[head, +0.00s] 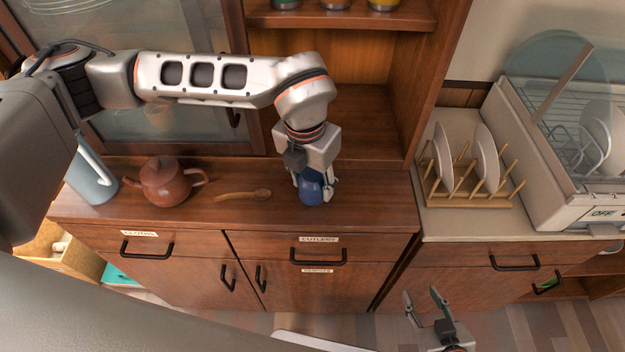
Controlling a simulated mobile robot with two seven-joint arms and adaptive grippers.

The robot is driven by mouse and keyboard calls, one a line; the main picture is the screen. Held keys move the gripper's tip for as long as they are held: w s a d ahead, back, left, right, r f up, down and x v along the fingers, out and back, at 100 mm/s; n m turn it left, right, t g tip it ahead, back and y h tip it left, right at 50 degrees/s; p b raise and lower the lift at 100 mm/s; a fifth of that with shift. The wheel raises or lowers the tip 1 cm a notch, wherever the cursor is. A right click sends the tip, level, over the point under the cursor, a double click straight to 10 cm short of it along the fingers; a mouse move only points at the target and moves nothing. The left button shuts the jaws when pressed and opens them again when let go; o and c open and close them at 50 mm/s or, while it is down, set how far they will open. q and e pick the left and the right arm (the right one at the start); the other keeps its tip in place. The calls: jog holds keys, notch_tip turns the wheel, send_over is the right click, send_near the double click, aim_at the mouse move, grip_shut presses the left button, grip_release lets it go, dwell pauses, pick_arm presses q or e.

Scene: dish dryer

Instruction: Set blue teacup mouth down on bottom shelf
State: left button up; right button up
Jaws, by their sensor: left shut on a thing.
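The blue teacup (311,189) is at the front of the wooden cabinet's counter, below the open shelf recess. My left gripper (313,180) points down from above and is shut on the teacup. The fingers cover part of the cup, so I cannot tell which way its mouth faces or whether it touches the surface. The bottom shelf (365,130) is the open recess just behind the cup. My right gripper (424,302) is low at the bottom of the head view, in front of the cabinets, with its fingers spread and empty.
A brown teapot (166,182), a wooden spoon (243,195) and a pale blue pitcher (90,178) stand left of the cup. A dish rack (470,201) with plates and a dish dryer (545,190) are at right. Several cups sit on the upper shelf (345,20).

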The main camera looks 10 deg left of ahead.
aim_at(308, 180)
pick_arm(q)
jog(key=shift+f, duration=0.25)
jog(key=shift+f, duration=0.1)
jog(key=o, duration=1.3)
jog(key=r, duration=0.4)
jog(key=s+r, duration=0.1)
jog(key=r, duration=0.7)
jog(key=shift+s+a, duration=0.2)
jog(key=shift+a, duration=0.05)
jog(key=shift+s, duration=0.1)
